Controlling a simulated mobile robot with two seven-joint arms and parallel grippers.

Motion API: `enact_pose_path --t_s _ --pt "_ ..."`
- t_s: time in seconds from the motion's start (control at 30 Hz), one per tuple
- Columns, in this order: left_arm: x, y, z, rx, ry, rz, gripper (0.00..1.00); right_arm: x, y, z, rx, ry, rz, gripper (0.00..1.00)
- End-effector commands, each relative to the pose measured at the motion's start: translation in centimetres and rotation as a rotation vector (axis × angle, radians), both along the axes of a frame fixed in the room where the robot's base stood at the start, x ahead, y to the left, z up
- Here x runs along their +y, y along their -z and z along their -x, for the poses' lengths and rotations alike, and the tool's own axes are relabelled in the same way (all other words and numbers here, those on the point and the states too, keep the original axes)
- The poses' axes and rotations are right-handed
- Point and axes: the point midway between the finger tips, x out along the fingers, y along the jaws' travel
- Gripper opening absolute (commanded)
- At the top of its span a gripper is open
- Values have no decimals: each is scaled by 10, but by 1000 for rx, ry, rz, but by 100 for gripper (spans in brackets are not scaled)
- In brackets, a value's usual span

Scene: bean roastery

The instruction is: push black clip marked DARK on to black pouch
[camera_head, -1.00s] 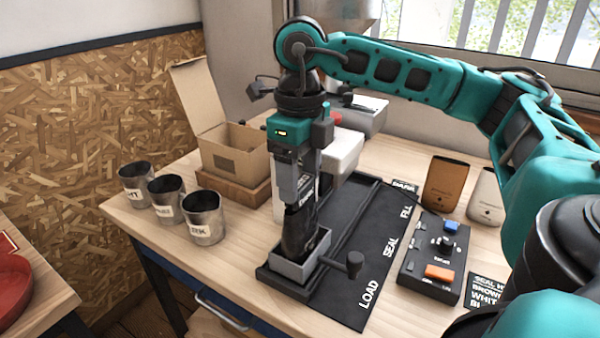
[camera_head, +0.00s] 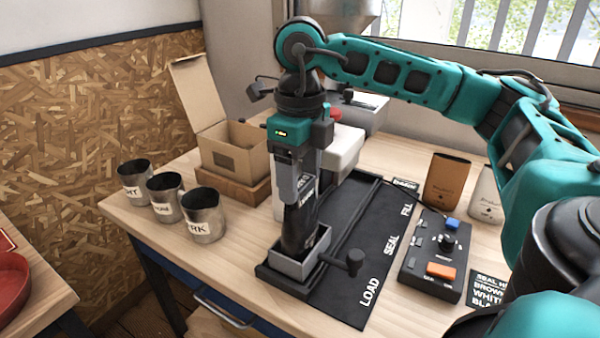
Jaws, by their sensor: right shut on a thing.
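The black pouch (camera_head: 298,232) stands upright in a grey holder (camera_head: 291,268) at the LOAD end of the black mat. My right gripper (camera_head: 297,200) points straight down at the pouch's top. It is shut on a dark thing with white lettering, which I take to be the black clip (camera_head: 307,187); the jaws hide much of it, and I cannot read the mark. The clip meets the top of the pouch in the picture, but I cannot tell how far it sits on it. My left gripper is not in view.
Several metal cups (camera_head: 204,215) stand at left, before an open cardboard box (camera_head: 233,150). The black mat (camera_head: 365,240) runs right of the holder. A control box (camera_head: 433,262) with buttons, a brown pouch (camera_head: 446,181) and a white pouch (camera_head: 486,197) are at right.

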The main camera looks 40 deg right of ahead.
Motion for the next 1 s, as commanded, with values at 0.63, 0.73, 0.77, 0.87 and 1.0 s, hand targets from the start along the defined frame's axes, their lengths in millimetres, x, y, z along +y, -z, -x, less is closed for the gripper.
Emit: enact_pose_path --t_s 0.63,0.73,0.77,0.87,1.0 --pt "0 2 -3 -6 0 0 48 0 4 0 1 0 0 36" --pt "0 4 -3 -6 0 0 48 0 6 0 1 0 0 36" --pt "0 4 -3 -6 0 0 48 0 7 0 1 0 0 36" --pt "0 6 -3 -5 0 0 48 0 8 0 0 0 0 36" --pt "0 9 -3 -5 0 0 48 0 10 0 0 0 0 36"
